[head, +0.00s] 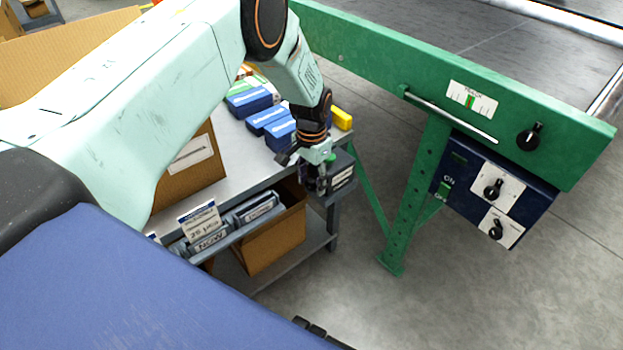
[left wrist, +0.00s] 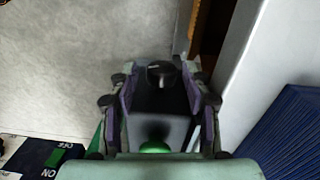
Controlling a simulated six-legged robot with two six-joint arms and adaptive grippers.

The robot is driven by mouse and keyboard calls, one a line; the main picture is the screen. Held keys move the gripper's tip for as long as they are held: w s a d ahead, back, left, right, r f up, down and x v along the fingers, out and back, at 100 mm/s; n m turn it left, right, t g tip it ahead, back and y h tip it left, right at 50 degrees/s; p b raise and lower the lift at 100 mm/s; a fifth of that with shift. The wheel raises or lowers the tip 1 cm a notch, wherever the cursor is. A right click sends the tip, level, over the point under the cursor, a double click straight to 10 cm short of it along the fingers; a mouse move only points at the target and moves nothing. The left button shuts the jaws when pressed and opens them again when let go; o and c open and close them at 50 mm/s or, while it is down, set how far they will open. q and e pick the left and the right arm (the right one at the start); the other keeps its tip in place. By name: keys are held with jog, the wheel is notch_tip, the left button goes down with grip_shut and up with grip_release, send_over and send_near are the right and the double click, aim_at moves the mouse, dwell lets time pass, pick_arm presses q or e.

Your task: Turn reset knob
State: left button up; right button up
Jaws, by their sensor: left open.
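My left gripper (head: 317,183) points down at the cart's front right corner, over a small dark box (head: 343,170) with a green button (head: 331,157). In the left wrist view, my left gripper (left wrist: 158,88) is open. A black knob (left wrist: 160,72) with a pale pointer mark shows between its fingers, on or by the dark box (left wrist: 158,103). The green button (left wrist: 155,147) is nearer the palm. I cannot tell whether the fingers touch the knob. No reset label is readable. My right gripper is not in view.
A green machine frame (head: 440,85) stands right, with a black knob (head: 529,138). A blue control box (head: 462,163) below has an upper knob (head: 493,189) and lower knob (head: 496,230). The cart (head: 237,178) holds blue cartons (head: 250,101). Floor between cart and frame is clear.

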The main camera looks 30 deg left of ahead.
aim_at(311, 180)
pick_arm(q)
jog(key=shift+w+a+r, duration=0.1)
jog(key=shift+w, duration=0.05)
jog(key=shift+w+r, duration=0.1)
jog(key=shift+r, duration=0.35)
notch_tip(311, 180, up, 7)
jog(key=shift+f, duration=0.15)
dwell(0.3)
jog(key=shift+s, duration=0.2)
